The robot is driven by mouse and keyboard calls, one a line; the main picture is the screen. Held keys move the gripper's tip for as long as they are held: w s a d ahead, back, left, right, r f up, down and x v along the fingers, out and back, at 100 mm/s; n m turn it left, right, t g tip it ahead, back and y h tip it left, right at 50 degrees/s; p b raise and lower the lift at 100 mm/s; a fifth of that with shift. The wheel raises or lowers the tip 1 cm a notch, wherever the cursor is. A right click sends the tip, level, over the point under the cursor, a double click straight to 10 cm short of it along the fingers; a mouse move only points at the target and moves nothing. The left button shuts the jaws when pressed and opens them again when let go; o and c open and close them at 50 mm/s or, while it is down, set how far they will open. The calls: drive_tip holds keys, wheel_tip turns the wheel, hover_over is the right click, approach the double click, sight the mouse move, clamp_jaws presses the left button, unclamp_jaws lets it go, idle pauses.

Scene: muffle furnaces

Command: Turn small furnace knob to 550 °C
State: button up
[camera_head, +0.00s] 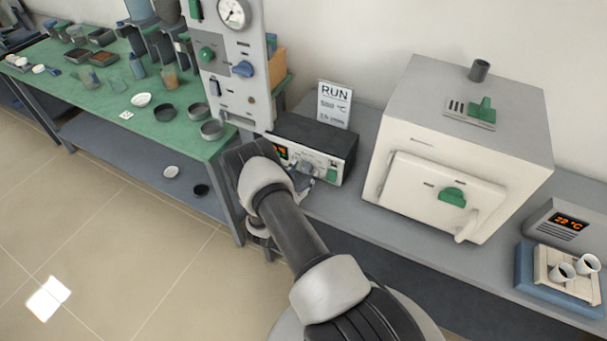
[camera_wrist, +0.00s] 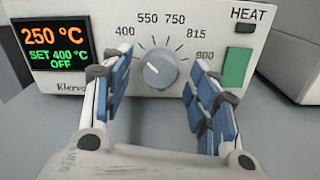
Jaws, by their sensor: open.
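The knob (camera_wrist: 160,70) is a grey round dial on a light control panel, with marks 400, 550, 750, 815 and 900 around it. The display (camera_wrist: 58,44) beside it reads 250 °C, SET 400 °C, OFF. My gripper (camera_wrist: 162,84) is open, with its blue-padded fingers on either side of the knob and a visible gap to it; contact is not seen. In the head view, the control box (camera_head: 338,147) has a dark top, and my gripper (camera_head: 303,180) is at its front, partly hidden by my arm.
A green HEAT switch (camera_wrist: 235,67) is right of the knob. A white furnace (camera_head: 455,140) with a closed door stands right of the control box. A RUN card (camera_head: 334,103) stands behind the box. A gauge panel (camera_head: 235,65) rises at left. A blue tray (camera_head: 524,268) holds cups.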

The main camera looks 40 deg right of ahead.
drive_tip(key=shift+w+d, duration=0.25)
drive_tip(key=shift+d, duration=0.25)
drive_tip(key=c, duration=1.1)
